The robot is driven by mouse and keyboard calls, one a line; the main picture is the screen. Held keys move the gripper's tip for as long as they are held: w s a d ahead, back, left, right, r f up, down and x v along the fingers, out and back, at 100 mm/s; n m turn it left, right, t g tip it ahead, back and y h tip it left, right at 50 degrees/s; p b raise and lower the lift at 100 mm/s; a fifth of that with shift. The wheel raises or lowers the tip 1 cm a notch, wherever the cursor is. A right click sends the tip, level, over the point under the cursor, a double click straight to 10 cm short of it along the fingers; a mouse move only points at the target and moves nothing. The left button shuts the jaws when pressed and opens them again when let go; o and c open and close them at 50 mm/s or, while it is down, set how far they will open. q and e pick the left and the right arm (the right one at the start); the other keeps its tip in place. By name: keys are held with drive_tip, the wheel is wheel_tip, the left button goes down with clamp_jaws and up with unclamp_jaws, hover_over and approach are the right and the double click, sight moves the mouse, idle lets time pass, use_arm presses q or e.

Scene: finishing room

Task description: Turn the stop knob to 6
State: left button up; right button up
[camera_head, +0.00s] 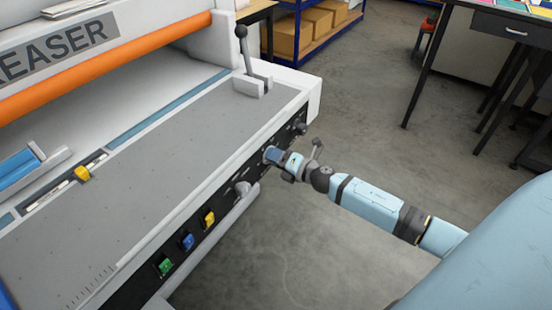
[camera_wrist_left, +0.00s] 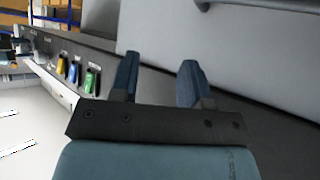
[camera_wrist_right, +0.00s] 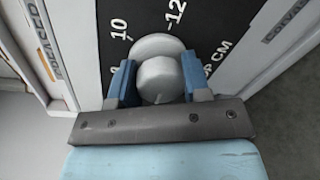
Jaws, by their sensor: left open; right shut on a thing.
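The stop knob (camera_wrist_right: 158,78) is a pale grey round knob on a black dial panel in the right wrist view. White marks "10" and "12" and lettering ending in "P CM" show around it; the pointer's setting cannot be read. My right gripper (camera_wrist_right: 158,88) is shut on the knob, one blue finger on each side. In the head view my right gripper (camera_head: 274,156) meets the front panel of the creaser, hiding the knob. My left gripper (camera_wrist_left: 158,78) is open and empty in the left wrist view; it is outside the head view.
The creaser's front panel carries a green button (camera_head: 165,266), a blue button (camera_head: 187,241) and a yellow button (camera_head: 208,218). A grey handle (camera_head: 242,188) sits beside them. A lever (camera_head: 246,60) stands on the bed's far end. The floor (camera_head: 330,240) before the panel is clear.

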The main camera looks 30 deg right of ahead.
idle(0.3)
drive_tip(key=o, duration=0.9)
drive_tip(key=v, duration=1.4)
